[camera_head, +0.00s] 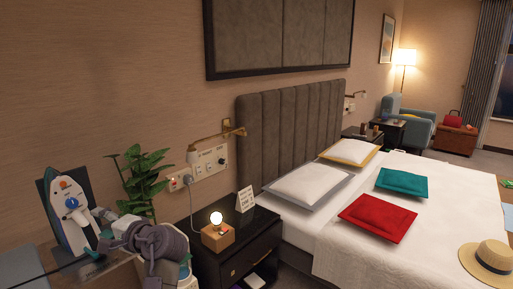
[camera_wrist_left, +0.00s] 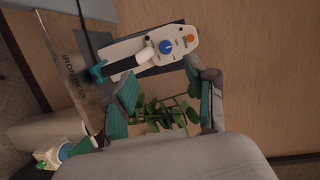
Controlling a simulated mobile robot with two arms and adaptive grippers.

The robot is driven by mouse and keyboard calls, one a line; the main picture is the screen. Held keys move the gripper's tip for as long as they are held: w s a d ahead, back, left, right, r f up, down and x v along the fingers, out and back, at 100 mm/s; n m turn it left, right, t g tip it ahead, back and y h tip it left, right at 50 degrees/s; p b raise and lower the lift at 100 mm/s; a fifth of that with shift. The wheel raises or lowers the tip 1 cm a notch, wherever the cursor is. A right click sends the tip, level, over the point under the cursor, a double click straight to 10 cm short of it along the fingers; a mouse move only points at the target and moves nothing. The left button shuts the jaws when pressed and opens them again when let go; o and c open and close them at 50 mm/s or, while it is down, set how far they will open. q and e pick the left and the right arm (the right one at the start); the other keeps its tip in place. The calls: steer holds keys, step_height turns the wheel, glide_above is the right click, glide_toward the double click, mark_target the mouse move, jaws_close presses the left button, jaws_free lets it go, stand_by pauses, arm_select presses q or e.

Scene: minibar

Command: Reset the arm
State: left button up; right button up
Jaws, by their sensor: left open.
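My left gripper (camera_head: 98,236) is at the lower left of the head view, close to an upright white and dark iron (camera_head: 72,203) with a blue dial. In the left wrist view my left gripper (camera_wrist_left: 162,80) has its two teal-padded fingers spread apart with nothing between them. The iron (camera_wrist_left: 150,48) lies just beyond the fingertips in that view, its black handle and blue and orange knobs showing. Whether a fingertip touches it I cannot tell. My right gripper is not in view.
A green plant (camera_head: 140,180) stands behind my left arm. A dark nightstand (camera_head: 238,245) to its right holds a small lamp (camera_head: 217,232) and a white sign (camera_head: 245,199). The bed (camera_head: 380,235) fills the right side. A panel marked "IRON REST" (camera_wrist_left: 72,78) shows in the wrist view.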

arm_select(q)
steer(key=w+d+f+m+t+h, duration=0.1)
steer(key=d+f+m+h, duration=0.15)
steer(key=f, duration=0.95)
steer(key=w+d+f+m+t+h, duration=0.1)
steer(key=w+d+f+m+h, duration=0.15)
steer(key=f, duration=0.95)
steer(key=s+d+f+g+h, duration=0.1)
steer(key=s+d+f+h, duration=0.1)
steer(key=s+f, duration=0.35)
steer(key=s+d+f+h, duration=0.2)
steer(key=f, duration=0.7)
steer(key=s+d+f+g+h, duration=0.1)
steer(key=s+d+f+h, duration=0.15)
steer(key=f, duration=0.55)
steer(key=s+d+f+n+g+h, duration=0.2)
steer(key=s+f+n+g, duration=0.1)
steer(key=s+f, duration=1.5)
steer(key=s+f+n+g+h, duration=0.1)
steer(key=s+f+n, duration=0.1)
steer(key=s, duration=1.2)
steer(key=s+f+n+g, duration=0.2)
steer(key=s+f, duration=0.1)
steer(key=s, duration=1.1)
steer(key=shift+s+a+f+n+h, duration=0.3)
steer(key=shift+s+a+f+h, duration=0.05)
steer(key=shift+s+f, duration=0.05)
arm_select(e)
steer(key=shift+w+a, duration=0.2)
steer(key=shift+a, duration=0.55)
